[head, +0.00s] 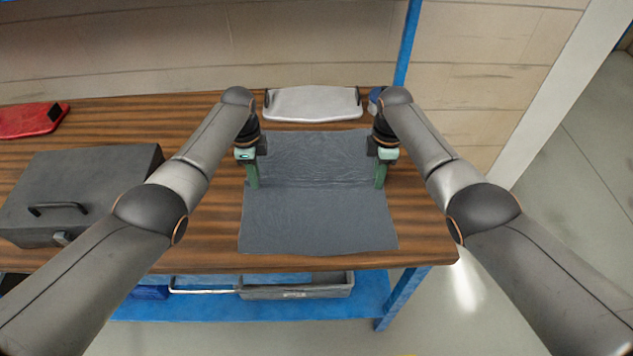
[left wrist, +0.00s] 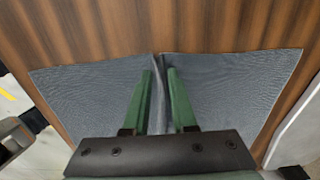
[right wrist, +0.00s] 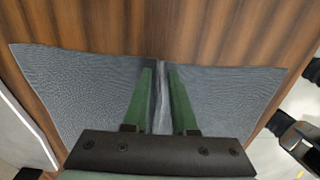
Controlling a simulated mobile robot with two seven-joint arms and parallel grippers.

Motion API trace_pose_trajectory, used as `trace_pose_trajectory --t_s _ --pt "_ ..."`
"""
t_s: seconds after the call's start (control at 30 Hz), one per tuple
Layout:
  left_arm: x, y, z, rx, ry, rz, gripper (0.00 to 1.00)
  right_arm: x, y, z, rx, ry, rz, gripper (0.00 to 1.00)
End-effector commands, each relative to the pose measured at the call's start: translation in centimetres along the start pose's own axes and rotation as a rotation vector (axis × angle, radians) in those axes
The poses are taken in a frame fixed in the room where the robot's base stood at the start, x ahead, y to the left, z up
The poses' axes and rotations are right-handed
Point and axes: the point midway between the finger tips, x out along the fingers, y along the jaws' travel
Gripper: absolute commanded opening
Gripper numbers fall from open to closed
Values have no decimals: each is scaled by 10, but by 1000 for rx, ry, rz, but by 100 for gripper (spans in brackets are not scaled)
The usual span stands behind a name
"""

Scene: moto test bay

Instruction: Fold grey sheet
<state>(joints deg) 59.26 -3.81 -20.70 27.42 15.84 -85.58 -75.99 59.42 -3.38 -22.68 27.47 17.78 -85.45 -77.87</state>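The grey sheet (head: 318,222) lies on the wooden table, with a crease running across its middle between my two grippers. My left gripper (head: 253,186) points down at the sheet's left edge. In the left wrist view its green fingers (left wrist: 159,72) stand close on both sides of a raised ridge of the sheet (left wrist: 85,95). My right gripper (head: 380,186) points down at the right edge. In the right wrist view its fingers (right wrist: 160,72) stand likewise on both sides of a ridge of the sheet (right wrist: 75,90). Both look shut on it.
A light grey tray-like object (head: 312,104) lies behind the sheet. A dark grey box with a handle (head: 85,180) stands at the left, with a red object (head: 30,120) behind it. A grey bin (head: 297,290) sits on the blue shelf below. Bare wood shows in front of the sheet.

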Motion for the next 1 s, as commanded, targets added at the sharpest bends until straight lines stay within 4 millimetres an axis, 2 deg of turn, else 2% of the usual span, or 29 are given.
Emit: trace_pose_trajectory --t_s 0.4,1.0 --pt "1 0 0 0 -1 1 0 1 -1 0 1 -1 -2 0" --pt "1 0 0 0 -1 2 0 2 -1 1 1 -1 -3 0"
